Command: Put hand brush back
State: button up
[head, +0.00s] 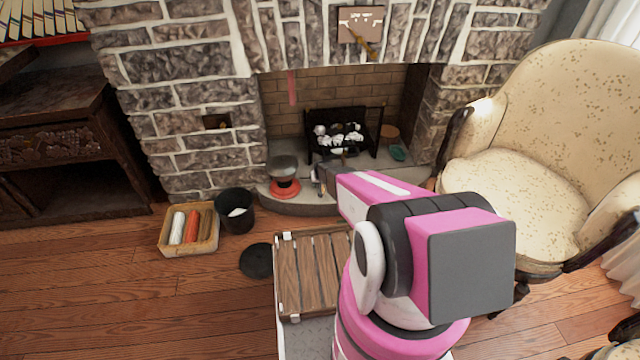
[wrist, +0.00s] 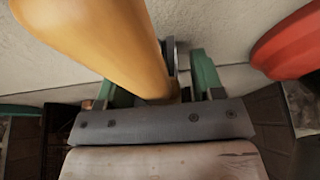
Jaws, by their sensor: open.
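My gripper (head: 322,176) is low over the stone hearth (head: 303,208), beside the red-based pot. In the wrist view my gripper (wrist: 158,85) is open, with a finger on each side. A thick, smooth yellow-orange handle (wrist: 105,40) crosses that view from the upper left, and its lower end is between the fingers. It may belong to the hand brush; no bristles show, and I cannot tell whether it touches a finger. The brush is not clear in the head view, where my arm covers part of the hearth.
A dark pot with a red base (head: 285,178) stands close left of my gripper; its red part (wrist: 292,45) shows in the wrist view. A black bucket (head: 235,211) and a basket (head: 189,230) stand left. A cream armchair (head: 515,155) is right. The fire grate (head: 341,130) is behind.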

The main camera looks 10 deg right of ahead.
jog(key=v, duration=1.3)
jog(key=shift+f, duration=0.1)
jog(key=s+d+r+g, duration=0.1)
jog(key=s+r+g, duration=0.3)
jog(key=s+r, duration=2.5)
jog(key=shift+r+g, duration=0.3)
jog(key=shift+r, duration=0.15)
jog(key=shift+d, duration=0.1)
